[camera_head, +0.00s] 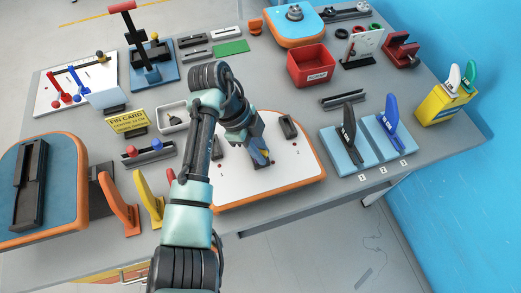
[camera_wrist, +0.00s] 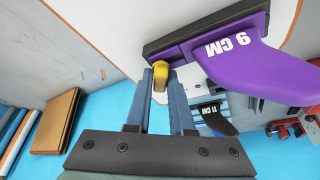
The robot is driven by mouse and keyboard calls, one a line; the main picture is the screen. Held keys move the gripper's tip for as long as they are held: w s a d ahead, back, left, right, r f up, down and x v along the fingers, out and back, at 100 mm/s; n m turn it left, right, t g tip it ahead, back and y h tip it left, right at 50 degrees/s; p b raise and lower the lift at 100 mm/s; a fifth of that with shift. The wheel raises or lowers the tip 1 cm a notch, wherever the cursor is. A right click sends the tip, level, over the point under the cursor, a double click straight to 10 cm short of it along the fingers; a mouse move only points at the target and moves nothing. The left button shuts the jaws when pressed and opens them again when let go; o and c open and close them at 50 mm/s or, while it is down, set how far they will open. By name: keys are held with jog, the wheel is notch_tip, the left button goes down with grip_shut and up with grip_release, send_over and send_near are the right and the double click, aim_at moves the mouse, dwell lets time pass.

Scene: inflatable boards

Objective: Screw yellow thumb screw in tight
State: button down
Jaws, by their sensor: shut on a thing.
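The yellow thumb screw (camera_wrist: 161,75) sits between the fingertips of my gripper (camera_wrist: 160,80) in the wrist view, right at the end of a dark fin base (camera_wrist: 185,42). My gripper is shut on the screw. A purple fin (camera_wrist: 240,55) marked "9 CM" stands on that base on the white board (camera_wrist: 120,25). How deep the screw sits in the base cannot be told. In the head view my gripper (camera_head: 262,158) reaches down onto the white board with the orange rim (camera_head: 285,180). The purple fin and the screw are not clear there.
A dark fin box (camera_head: 289,127) lies on the board's right side. Black (camera_head: 349,125) and blue (camera_head: 388,118) fins stand on light-blue boards to the right. A red box (camera_head: 312,67) is behind. Orange (camera_head: 122,205) and yellow (camera_head: 150,200) fins stand at the front left.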

jog(key=shift+b, duration=0.3)
jog(key=shift+f+m+b, duration=0.1)
jog(key=shift+m+b, duration=0.35)
jog(key=shift+m, duration=0.25)
jog(key=shift+m+g+y+b, duration=0.4)
jog(key=shift+m+g+b, duration=0.1)
jog(key=shift+m+b, duration=0.35)
jog(key=shift+m, duration=0.25)
jog(key=shift+m+g+b, duration=0.3)
jog(key=shift+m+b, duration=0.6)
jog(key=shift+r+m+y, duration=0.25)
jog(key=shift+m+y, duration=0.05)
jog(key=shift+m, duration=0.1)
jog(key=shift+f+m, duration=0.1)
jog(key=shift+m, duration=0.2)
